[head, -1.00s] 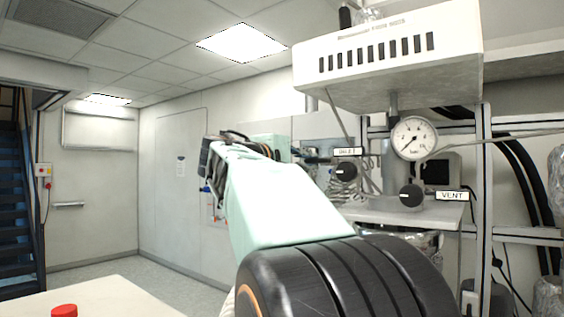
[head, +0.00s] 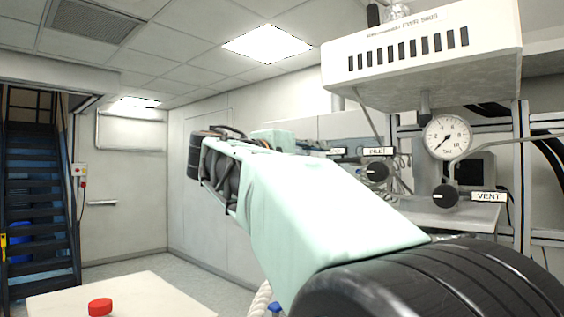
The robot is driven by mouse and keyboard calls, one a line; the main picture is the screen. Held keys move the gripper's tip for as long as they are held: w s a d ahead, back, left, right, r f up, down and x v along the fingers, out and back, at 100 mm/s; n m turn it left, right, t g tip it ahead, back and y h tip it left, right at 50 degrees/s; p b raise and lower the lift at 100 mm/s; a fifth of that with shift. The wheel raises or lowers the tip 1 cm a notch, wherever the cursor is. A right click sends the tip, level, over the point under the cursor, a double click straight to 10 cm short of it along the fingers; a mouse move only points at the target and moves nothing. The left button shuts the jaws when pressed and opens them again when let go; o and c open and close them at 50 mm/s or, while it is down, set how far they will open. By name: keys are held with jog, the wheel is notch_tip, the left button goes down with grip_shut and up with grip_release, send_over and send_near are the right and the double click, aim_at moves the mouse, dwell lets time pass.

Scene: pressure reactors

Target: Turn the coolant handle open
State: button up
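No handle that I can read as the coolant handle shows in the head view. A small blue knob-like part (head: 275,308) shows at the bottom edge beside a pale braided hose; I cannot tell what it belongs to. Two black knobs sit on the reactor: one (head: 377,171) by a label that seems to read INLET, one (head: 445,196) by the VENT label (head: 488,197). My mint-green arm fills the middle, and my gripper is not visible.
A pressure gauge (head: 447,137) hangs under a white slotted housing (head: 420,60) at the upper right. A white table (head: 150,295) with a red cap (head: 100,307) is at the lower left. Blue stairs (head: 40,200) rise at the left. Floor behind the table is clear.

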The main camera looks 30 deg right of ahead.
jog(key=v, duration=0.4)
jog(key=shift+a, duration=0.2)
